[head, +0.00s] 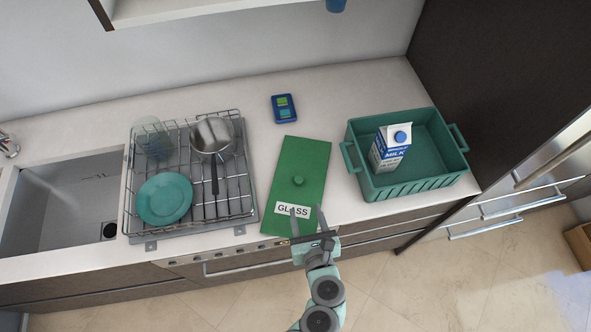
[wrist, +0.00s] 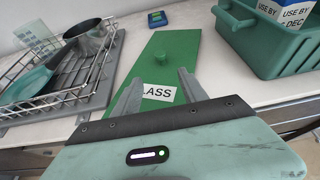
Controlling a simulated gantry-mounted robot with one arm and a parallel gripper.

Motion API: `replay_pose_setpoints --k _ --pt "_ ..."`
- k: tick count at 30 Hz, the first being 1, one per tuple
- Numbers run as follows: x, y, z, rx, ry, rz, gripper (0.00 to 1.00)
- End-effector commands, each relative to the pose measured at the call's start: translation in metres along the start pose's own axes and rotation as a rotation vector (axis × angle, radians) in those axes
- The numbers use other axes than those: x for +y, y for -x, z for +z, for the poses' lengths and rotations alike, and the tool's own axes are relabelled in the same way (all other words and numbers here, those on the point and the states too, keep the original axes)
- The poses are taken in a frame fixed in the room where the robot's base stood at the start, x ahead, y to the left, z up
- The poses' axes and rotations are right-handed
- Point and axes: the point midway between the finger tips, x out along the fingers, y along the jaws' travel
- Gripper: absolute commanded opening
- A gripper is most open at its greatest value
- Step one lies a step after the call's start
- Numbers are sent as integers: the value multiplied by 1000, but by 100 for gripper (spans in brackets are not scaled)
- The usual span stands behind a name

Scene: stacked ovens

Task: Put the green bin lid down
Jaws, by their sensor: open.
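The green bin lid (head: 300,160) is a flat green panel with a round knob (head: 298,180) and a white label reading GLASS (head: 292,211). It lies on the counter between the dish rack and the green crate. In the wrist view the lid (wrist: 166,60) stretches away in front of my gripper, with its knob near the middle. My gripper (head: 305,213) is open and empty at the lid's near edge, its fingers over the label end. In the wrist view the fingers (wrist: 158,92) are apart and partly cover the label. I cannot tell whether they touch the lid.
A dish rack (head: 246,190) with a pan (head: 212,137) and a teal plate (head: 164,198) stands left, beside the sink (head: 60,205). A green crate (head: 425,181) holding a milk carton (head: 390,150) stands right. A blue device (head: 284,108) lies behind the lid.

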Motion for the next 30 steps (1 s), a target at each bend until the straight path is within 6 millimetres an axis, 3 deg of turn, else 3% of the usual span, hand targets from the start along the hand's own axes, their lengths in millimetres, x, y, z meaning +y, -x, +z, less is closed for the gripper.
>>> replay_pose_setpoints --k 5,12,30 --pt "2 -11 -2 -6 -10 10 50" --pt "2 -44 2 -4 -11 11 50" --pt "-5 -106 9 -3 -11 7 50"
